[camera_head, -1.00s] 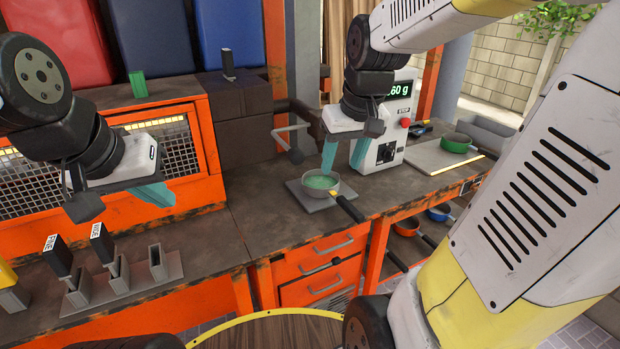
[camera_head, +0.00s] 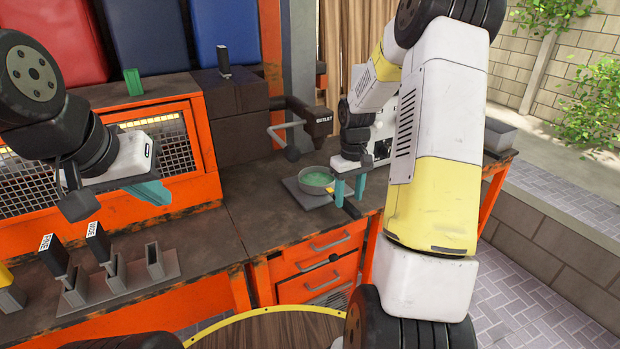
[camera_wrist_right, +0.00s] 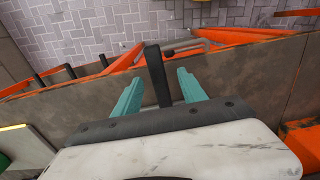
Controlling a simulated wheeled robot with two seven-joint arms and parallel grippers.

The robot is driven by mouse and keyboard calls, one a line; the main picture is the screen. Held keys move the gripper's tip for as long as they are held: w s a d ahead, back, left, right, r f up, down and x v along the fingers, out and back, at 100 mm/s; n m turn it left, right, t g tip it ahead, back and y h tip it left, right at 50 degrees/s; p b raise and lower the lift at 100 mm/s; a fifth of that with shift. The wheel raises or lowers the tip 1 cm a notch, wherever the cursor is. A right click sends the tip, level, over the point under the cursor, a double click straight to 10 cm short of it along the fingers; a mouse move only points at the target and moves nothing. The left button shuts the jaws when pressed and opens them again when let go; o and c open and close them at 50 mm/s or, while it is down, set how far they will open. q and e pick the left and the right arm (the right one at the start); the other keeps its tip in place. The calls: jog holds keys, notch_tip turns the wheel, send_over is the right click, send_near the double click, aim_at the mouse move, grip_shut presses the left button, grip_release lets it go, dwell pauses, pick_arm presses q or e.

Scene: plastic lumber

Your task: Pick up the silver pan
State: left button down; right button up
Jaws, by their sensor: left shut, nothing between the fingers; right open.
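The silver pan (camera_head: 303,187), with green contents, sits on a grey plate (camera_head: 290,184) on the workbench. Its black handle shows in the right wrist view (camera_wrist_right: 156,72) and points out past the bench's front edge. My right gripper (camera_head: 349,192) is open, fingers pointing down, over the handle beside the pan. In the right wrist view its teal fingers (camera_wrist_right: 160,84) stand on either side of the handle, apart from it. Whether the tips reach below the handle is unclear. My left gripper (camera_head: 150,192) is shut and empty over the left part of the bench.
A black outlet pipe (camera_head: 310,118) stands behind the pan. A grey holder (camera_head: 120,284) with dark labelled tools is at the front left. Orange drawers (camera_head: 322,262) are below the bench edge. My right arm covers the scale and the bench's right part.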

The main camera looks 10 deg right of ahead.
aim_at(350, 205)
jog(key=f, duration=0.4)
jog(key=shift+s+d+f, duration=0.2)
jog(key=shift+d, duration=0.05)
jog(key=shift+c, duration=0.4)
grip_shut()
jog(key=shift+w+r, duration=0.1)
dwell(0.7)
